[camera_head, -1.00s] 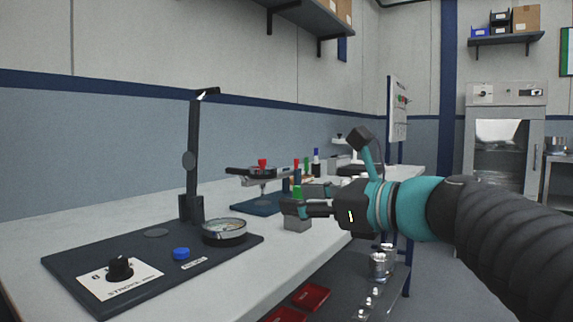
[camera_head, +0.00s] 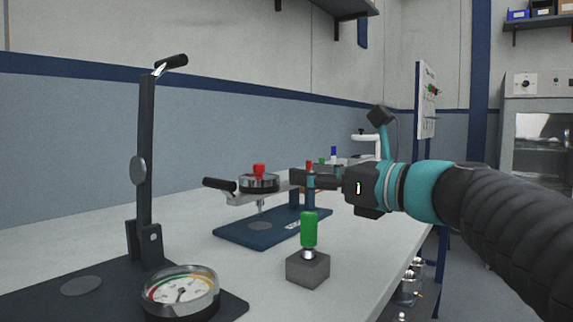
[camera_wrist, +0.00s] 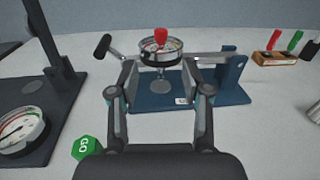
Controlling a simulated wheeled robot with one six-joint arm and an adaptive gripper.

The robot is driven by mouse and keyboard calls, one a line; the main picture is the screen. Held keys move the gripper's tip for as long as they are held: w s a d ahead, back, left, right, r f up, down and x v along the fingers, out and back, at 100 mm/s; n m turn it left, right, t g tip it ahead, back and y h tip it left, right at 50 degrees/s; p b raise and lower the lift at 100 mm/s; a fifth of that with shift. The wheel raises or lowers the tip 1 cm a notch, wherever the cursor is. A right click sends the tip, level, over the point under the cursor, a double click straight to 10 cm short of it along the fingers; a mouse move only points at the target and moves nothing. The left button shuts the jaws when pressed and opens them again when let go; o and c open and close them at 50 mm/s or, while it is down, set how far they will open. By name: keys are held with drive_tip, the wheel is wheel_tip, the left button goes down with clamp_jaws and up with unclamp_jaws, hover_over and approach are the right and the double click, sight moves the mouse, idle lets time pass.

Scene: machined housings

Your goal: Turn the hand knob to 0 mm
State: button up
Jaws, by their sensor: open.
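No black hand knob on a stroke plate is in either current view. My gripper (camera_head: 300,180) points left across the bench, its fingers partly hidden in the head view. In the wrist view my gripper (camera_wrist: 160,80) is open, with nothing between its fingers. Ahead of it stands a blue-based fixture (camera_head: 230,232) with a round dial (camera_head: 259,184), a red cap (camera_head: 259,170) on top and a black-gripped lever (camera_head: 220,184). The dial also shows in the wrist view (camera_wrist: 163,52), beyond the fingertips.
A black press stand (camera_head: 146,170) with a dial gauge (camera_head: 181,291) stands at left. A green-handled plug gauge (camera_head: 309,230) stands in a grey block (camera_head: 307,269) at the bench front. Its green top (camera_wrist: 86,148) is beside my gripper. Bench is clear between stands.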

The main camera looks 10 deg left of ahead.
sight(263, 167)
drive_tip(key=x, duration=1.3)
drive_tip(key=shift+w+a, duration=0.15)
